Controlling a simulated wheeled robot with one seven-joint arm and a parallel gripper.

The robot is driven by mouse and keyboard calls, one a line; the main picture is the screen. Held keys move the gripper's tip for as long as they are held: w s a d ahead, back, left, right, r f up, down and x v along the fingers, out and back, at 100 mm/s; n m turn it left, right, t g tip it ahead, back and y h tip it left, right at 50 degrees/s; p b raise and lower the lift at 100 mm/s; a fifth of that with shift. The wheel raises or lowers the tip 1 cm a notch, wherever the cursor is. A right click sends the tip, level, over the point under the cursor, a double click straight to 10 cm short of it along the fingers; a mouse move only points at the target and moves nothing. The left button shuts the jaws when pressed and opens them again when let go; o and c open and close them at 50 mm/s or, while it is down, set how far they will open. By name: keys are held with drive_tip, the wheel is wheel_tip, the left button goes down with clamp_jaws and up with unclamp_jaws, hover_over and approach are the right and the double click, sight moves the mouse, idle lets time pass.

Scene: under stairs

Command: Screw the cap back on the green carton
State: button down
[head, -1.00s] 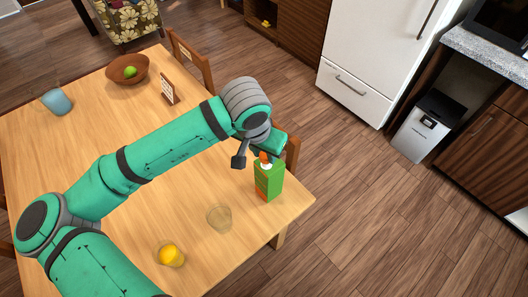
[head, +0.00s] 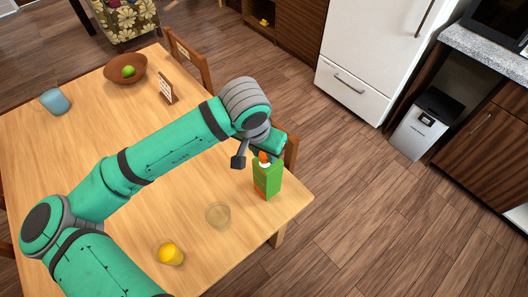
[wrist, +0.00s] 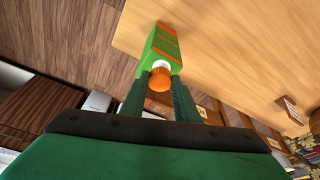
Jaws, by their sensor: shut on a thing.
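The green carton (head: 268,180), with orange markings, stands upright near the right edge of the wooden table. It also shows in the wrist view (wrist: 163,43). The orange cap (wrist: 159,80) is at the white spout (wrist: 161,65) on top of the carton. My gripper (wrist: 161,78) is above the carton, shut on the cap with a dark finger on either side. In the head view the gripper (head: 267,152) is partly hidden by my wrist. I cannot tell how tightly the cap sits on the spout.
On the table (head: 130,205) stand a clear empty glass (head: 218,216), a glass of yellow-orange content (head: 171,254), a blue cup (head: 55,101), a brown bowl (head: 126,77) with green fruit and a small sign (head: 168,91). Chairs (head: 190,60) border the table. Floor lies open to the right.

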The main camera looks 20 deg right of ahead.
drive_tip(key=shift+f, duration=0.2)
drive_tip(key=shift+w+f, duration=0.1)
drive_tip(key=shift+f, duration=0.15)
drive_tip(key=shift+f, duration=0.2)
